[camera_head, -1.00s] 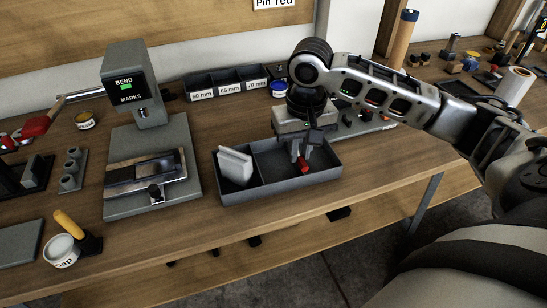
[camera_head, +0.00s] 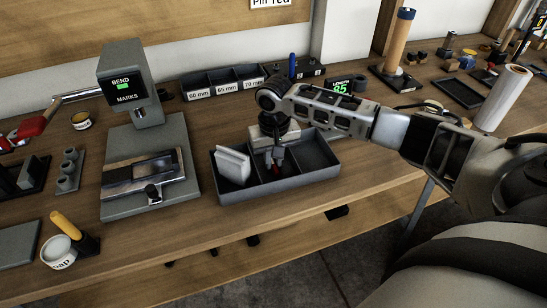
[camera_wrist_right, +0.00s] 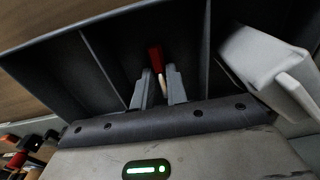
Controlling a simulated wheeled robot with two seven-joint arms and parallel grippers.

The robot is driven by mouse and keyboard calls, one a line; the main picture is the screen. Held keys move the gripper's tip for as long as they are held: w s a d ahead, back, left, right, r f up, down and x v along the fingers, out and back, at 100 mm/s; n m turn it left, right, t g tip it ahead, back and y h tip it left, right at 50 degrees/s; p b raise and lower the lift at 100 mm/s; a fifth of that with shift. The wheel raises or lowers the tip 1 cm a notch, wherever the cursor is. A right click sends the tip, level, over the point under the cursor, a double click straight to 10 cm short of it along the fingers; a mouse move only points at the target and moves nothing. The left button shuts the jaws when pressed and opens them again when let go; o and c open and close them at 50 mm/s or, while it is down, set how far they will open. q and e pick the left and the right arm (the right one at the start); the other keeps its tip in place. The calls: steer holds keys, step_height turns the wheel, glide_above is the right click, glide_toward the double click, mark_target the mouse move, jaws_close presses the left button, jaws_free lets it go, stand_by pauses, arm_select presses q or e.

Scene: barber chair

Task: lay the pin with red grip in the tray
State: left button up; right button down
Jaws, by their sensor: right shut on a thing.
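The pin with red grip (camera_wrist_right: 154,58) is between my right gripper's fingertips, its red part pointing away from the gripper in the right wrist view. A pale length shows beside the fingers. In the head view, only a bit of red (camera_head: 277,173) shows under the gripper. My right gripper (camera_head: 275,165), also in the wrist view (camera_wrist_right: 160,88), is shut on the pin. It is over the middle compartment of the dark grey tray (camera_head: 292,187), between two dividers. I cannot tell whether the pin touches the tray floor. My left gripper is not in view.
White pieces (camera_head: 233,165) stand in the tray's left compartment; its right compartment (camera_head: 315,153) looks empty. The bend press (camera_head: 150,150) stands left of the tray. Behind is a bin row (camera_head: 223,84) labelled 60, 65 and 70 mm.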

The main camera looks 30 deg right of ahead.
mark_target(274, 165)
steer(key=c, duration=1.4)
jaws_free()
steer(key=shift+f, duration=0.15)
steer(key=shift+r, duration=0.2)
steer(key=r, duration=1.2)
steer(key=shift+s, duration=0.25)
